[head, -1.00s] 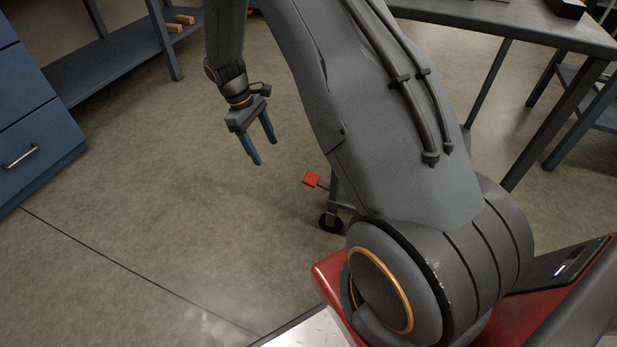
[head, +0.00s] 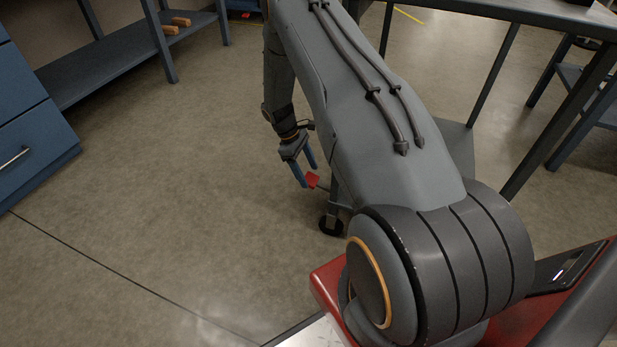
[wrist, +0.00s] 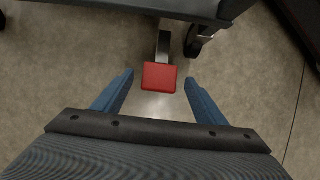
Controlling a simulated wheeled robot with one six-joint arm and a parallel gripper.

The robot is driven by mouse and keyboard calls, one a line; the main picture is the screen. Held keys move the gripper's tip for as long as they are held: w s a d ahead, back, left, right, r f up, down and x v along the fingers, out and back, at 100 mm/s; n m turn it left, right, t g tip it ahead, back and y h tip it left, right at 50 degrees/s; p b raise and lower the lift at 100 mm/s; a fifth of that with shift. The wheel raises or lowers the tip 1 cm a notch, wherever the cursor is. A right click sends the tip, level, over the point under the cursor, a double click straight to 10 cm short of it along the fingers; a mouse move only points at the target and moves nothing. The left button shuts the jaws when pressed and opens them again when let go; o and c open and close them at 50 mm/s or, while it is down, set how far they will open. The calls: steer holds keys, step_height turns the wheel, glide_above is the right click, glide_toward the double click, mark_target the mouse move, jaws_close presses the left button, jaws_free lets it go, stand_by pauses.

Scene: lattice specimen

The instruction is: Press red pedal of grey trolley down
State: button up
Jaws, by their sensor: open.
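The red pedal (head: 312,180) sticks out low from the grey trolley (head: 339,207), beside a black caster wheel (head: 331,225). In the wrist view the red pedal (wrist: 159,76) sits at the end of a metal lever, under the trolley's edge (wrist: 130,5). My gripper (head: 309,177) is open, its two blue fingers pointing down at the pedal in the head view. In the wrist view the fingertips of my gripper (wrist: 158,76) stand on either side of the pedal with gaps. I cannot tell the height between fingertips and pedal. My arm hides most of the trolley.
A blue drawer cabinet (head: 35,135) stands at the left. A shelf bench (head: 140,50) with wooden blocks is behind it. A grey table (head: 500,12) stands at the right. The floor left of the pedal is clear.

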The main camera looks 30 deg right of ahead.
steer(key=shift+x, duration=1)
